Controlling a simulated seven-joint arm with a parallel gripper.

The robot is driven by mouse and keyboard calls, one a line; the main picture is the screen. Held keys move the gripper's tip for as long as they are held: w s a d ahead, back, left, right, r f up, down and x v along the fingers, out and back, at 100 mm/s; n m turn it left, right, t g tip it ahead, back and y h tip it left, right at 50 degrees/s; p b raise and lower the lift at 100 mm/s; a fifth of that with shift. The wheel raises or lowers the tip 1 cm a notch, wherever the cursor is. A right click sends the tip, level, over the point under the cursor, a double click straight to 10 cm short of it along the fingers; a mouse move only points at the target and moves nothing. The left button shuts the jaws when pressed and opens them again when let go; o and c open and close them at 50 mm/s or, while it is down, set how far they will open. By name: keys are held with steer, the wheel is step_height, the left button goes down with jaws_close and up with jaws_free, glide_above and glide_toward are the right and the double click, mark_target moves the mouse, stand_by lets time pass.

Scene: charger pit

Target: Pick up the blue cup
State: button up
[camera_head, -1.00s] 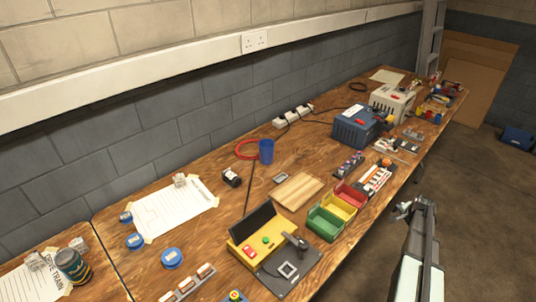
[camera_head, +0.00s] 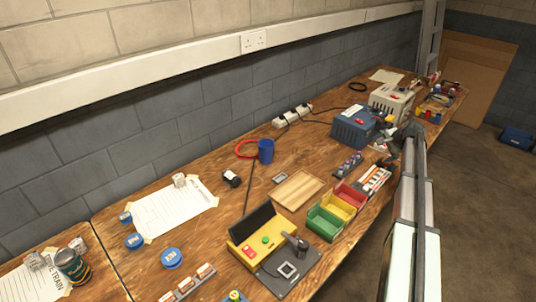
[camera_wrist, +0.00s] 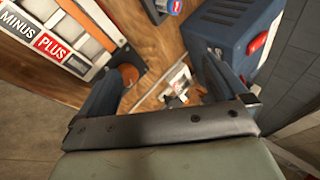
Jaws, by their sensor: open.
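The blue cup (camera_head: 266,151) stands upright on the wooden workbench (camera_head: 120,255), near the wall, beside a red ring of cable (camera_head: 246,149). My gripper (camera_head: 398,138) is at the right front edge of the bench, beside the blue box, well to the right of the cup and apart from it. In the wrist view my gripper (camera_wrist: 165,90) is open, its two fingers apart with nothing held between them. The cup does not show in the wrist view.
A blue box (camera_head: 355,128) stands left of my gripper. The wrist view shows a MINUS PLUS battery tray (camera_wrist: 50,42). Bare wood surrounds the cup's front.

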steer(key=w+a+n+g+y, duration=0.2)
steer(key=w+a+n+y, duration=0.1)
steer(key=a, duration=1.4)
step_height(320, 180, up, 10)
steer(key=n+g+h, duration=0.1)
steer(key=g+h, duration=0.4)
glide_above(266, 145)
steer(key=s+a, duration=0.1)
steer(key=s, duration=0.2)
steer(key=shift+d+f, duration=0.15)
steer(key=shift+f, duration=2.05)
steer(key=shift+d+f, duration=0.2)
steer(key=shift+f, duration=2)
steer(key=shift+d+f, duration=0.15)
steer(key=shift+f, duration=2.05)
steer(key=c, duration=1)
steer(key=shift+o, duration=0.2)
